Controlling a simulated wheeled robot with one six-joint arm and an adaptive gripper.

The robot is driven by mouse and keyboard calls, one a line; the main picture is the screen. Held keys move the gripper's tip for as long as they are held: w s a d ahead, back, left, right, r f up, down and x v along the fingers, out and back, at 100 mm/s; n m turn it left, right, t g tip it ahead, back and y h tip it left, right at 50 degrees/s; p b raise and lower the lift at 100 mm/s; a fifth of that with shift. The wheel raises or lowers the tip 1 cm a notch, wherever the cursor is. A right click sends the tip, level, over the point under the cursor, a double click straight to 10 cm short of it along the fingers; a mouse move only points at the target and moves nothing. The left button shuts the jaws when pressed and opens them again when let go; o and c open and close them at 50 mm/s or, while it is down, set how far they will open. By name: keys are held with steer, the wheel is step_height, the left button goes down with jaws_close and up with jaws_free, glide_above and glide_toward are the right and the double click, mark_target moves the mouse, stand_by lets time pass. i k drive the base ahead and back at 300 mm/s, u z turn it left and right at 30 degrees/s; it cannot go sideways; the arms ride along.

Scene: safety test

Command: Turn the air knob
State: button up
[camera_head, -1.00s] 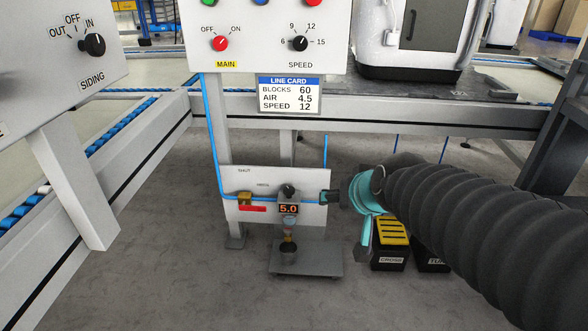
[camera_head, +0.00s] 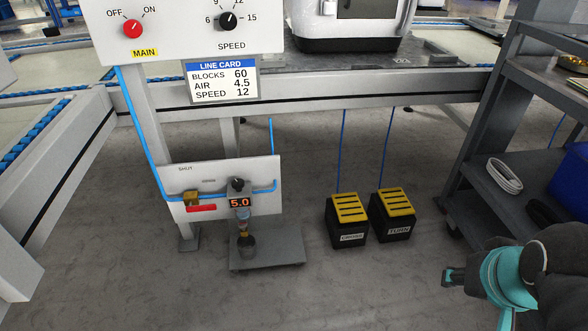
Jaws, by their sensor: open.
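The air knob (camera_head: 237,184) is a small black knob on top of the regulator on the white air panel (camera_head: 262,175). Below it, the display (camera_head: 240,202) reads 5.0. The line card (camera_head: 222,82) above reads blocks 60, air 4.5, speed 12. My gripper (camera_head: 451,277) is at the lower right, open and empty, with its tips pointing left. It is well to the right of the air knob and touches nothing that I can see. Part of it is hidden behind my teal and black wrist.
Two black pedals with yellow tops (camera_head: 349,208) stand on the floor between the panel and my gripper. A grey shelf cart (camera_head: 490,195) with a white cable coil is on the right. A red lever (camera_head: 201,208) sits left of the knob. The floor in front is clear.

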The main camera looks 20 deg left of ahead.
mark_target(238, 184)
steer(key=z, duration=0.3)
steer(key=k, duration=1.4)
steer(key=u, duration=1.15)
steer(key=i, duration=1)
